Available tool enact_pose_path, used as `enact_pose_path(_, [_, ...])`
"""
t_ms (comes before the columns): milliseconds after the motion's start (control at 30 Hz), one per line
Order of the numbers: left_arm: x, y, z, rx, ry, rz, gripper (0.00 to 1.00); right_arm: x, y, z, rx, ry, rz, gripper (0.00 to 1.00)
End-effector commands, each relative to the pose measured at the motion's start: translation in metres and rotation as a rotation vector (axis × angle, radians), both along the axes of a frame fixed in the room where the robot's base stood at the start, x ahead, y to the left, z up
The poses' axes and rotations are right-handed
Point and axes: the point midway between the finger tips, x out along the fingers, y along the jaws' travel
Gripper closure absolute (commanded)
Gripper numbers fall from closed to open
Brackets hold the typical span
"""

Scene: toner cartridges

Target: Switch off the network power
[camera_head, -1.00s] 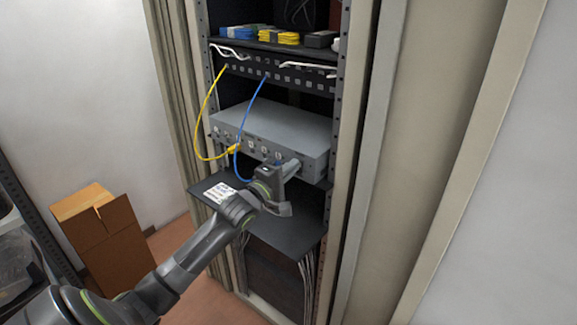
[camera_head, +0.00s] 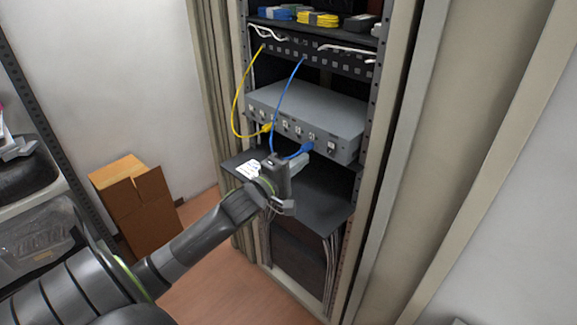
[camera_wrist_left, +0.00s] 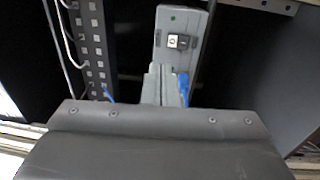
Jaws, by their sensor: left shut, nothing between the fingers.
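A grey network box (camera_head: 310,108) sits on a shelf in the rack, with a row of sockets along its front. A yellow plug (camera_head: 267,128) and a blue plug (camera_head: 301,151) are at its front. A small black-and-white rocker switch (camera_wrist_left: 178,41) shows on the grey panel in the left wrist view, with a green light (camera_wrist_left: 172,17) near it. It is at the right end of the front in the head view (camera_head: 331,147). My left gripper (camera_head: 299,162) is shut and empty, in front of the box, below and left of the switch. My right gripper is not in view.
A black patch panel (camera_head: 310,54) with cables is above the box. A dark shelf (camera_head: 318,199) juts out below it. A cardboard box (camera_head: 146,210) stands on the floor at left, near a storage rack (camera_head: 40,130).

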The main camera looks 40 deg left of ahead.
Motion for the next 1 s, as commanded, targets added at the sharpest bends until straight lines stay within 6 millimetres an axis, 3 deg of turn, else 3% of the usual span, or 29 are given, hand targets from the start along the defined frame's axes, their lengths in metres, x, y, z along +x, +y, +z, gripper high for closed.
enact_pose_path(167, [-0.022, 0.002, 0.002, 0.004, 0.002, 0.0, 1.0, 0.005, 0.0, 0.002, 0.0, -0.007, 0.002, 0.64])
enact_pose_path(333, [-0.032, 0.003, 0.004, 0.001, 0.001, -0.001, 1.0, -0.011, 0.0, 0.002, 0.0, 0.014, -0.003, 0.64])
enact_pose_path(467, [-0.036, 0.003, 0.005, 0.0, 0.0, -0.001, 1.0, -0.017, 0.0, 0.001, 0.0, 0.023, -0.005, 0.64])
enact_pose_path(1000, [-0.036, 0.003, 0.005, -0.001, 0.0, -0.001, 1.0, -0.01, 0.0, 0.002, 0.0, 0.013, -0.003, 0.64])
